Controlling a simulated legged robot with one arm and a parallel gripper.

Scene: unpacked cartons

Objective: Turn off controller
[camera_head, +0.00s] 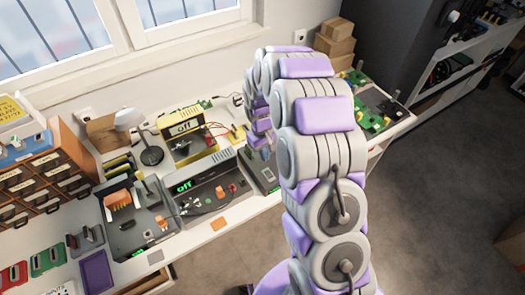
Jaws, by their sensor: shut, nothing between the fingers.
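Which unit is the controller I cannot tell. Another dark device (266,180) with a small green light stands to the right, partly covered by my arm. My arm rises from the bottom, bends over at the top and comes down on the left. My gripper (263,152) is shut and empty at its lower end, in front of or above this dark device; contact cannot be told.
An orange drawer cabinet (44,180) stands at the left, and a desk lamp (145,140) near the back. Green circuit boards (372,117) lie at the bench's right end. Cardboard boxes (335,43) are stacked behind. Grey floor (450,180) is open at right.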

